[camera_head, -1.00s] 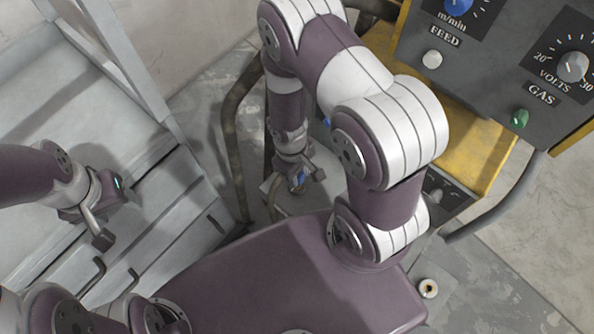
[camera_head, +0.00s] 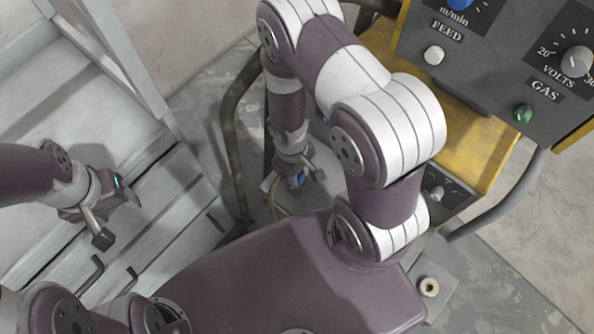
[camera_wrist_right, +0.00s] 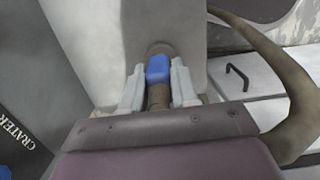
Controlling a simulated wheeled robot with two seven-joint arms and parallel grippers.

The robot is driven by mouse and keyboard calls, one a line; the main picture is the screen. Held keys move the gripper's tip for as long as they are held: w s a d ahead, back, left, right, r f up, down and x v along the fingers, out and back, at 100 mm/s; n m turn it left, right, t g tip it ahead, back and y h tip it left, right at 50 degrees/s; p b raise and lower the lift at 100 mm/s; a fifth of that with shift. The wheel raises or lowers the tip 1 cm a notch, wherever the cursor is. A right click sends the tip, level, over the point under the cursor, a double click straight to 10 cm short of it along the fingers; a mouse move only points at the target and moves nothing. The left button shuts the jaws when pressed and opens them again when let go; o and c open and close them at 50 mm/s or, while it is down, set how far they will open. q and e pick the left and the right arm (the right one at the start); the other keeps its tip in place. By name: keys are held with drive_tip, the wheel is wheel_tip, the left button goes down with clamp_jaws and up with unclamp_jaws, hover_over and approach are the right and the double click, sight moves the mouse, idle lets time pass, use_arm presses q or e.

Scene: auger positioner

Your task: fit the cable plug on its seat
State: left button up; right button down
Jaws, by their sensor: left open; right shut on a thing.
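The blue cable plug (camera_wrist_right: 158,68) sits between the fingers of my right gripper (camera_wrist_right: 158,88) in the right wrist view, with a brown cable end below it. My left gripper (camera_head: 117,217) is open and empty over the grey drawers.
A yellow machine (camera_head: 482,150) with a dark control panel (camera_head: 490,60) stands at the right. Brown hoses (camera_head: 229,130) run down beside my right arm. A grey drawer cabinet (camera_head: 160,215) with handles fills the left. A small ring-shaped part (camera_head: 429,287) lies at lower right.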

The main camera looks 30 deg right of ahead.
drive_tip(key=shift+f+b, duration=0.6)
drive_tip(key=shift+f, duration=0.3)
drive_tip(key=c, duration=0.8)
unclamp_jaws()
drive_tip(key=r+p, duration=0.1)
drive_tip(key=r, duration=0.3)
drive_tip(key=w+r+p, duration=0.1)
drive_tip(key=r+p, duration=0.1)
drive_tip(key=r, duration=0.2)
drive_tip(key=r+p, duration=0.2)
drive_tip(key=r, duration=0.2)
drive_tip(key=shift+w+a, duration=0.15)
drive_tip(key=shift+a, duration=0.1)
drive_tip(key=shift+r, duration=0.4)
